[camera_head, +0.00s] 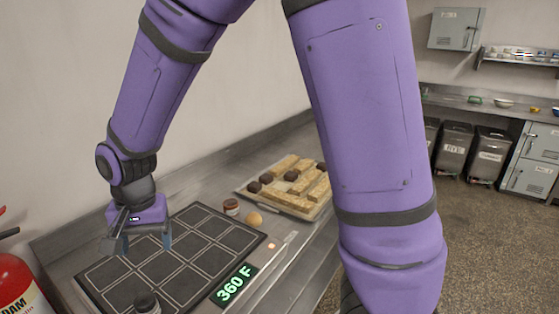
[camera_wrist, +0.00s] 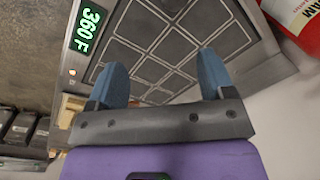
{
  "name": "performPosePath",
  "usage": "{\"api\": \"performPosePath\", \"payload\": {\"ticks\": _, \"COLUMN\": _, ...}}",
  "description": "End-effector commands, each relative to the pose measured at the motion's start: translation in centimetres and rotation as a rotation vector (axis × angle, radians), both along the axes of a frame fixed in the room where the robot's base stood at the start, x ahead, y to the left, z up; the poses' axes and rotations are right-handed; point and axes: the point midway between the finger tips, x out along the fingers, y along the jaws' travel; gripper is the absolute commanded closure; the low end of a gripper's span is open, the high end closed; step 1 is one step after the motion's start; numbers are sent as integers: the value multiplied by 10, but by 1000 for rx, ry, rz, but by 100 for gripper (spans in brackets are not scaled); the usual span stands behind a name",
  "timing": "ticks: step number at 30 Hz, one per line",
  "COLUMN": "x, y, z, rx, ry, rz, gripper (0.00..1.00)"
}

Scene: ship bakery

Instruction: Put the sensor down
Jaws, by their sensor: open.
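My gripper (camera_head: 147,246) is open above the left part of a dark plate marked with a grid of squares (camera_head: 215,228). In the wrist view, the blue fingers of my gripper (camera_wrist: 163,82) stand apart over the same gridded plate (camera_wrist: 140,25), with nothing held between them. I cannot pick out anything that is clearly the sensor. A small dark-topped jar-like thing (camera_head: 147,303) stands at the plate's front edge, partly cut off by the frame. A green display (camera_head: 234,285) beside the plate reads 360 F.
A small brown jar (camera_head: 232,207) and a round tan ball (camera_head: 254,219) sit behind the plate. A tray (camera_head: 311,214) of pale bars and dark cubes lies farther back. A red fire extinguisher (camera_head: 17,286) stands at the left. Grey bins (camera_head: 487,150) stand across the open floor.

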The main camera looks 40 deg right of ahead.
Motion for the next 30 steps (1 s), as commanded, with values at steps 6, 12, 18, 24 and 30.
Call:
{"api": "performPosePath", "payload": {"ticks": 6, "x": -18, "y": -59, "z": 67, "rx": 48, "ry": -89, "rz": 86, "gripper": 25}}
{"api": "performPosePath", "payload": {"ticks": 12, "x": -48, "y": -108, "z": 114, "rx": 52, "ry": -181, "rz": 174, "gripper": 25}}
{"api": "performPosePath", "payload": {"ticks": 18, "x": -89, "y": -151, "z": 150, "rx": 17, "ry": -277, "rz": 259, "gripper": 25}}
{"api": "performPosePath", "payload": {"ticks": 24, "x": -135, "y": -184, "z": 173, "rx": -56, "ry": -365, "rz": 338, "gripper": 25}}
{"api": "performPosePath", "payload": {"ticks": 30, "x": -170, "y": -201, "z": 182, "rx": -130, "ry": -416, "rz": 393, "gripper": 25}}
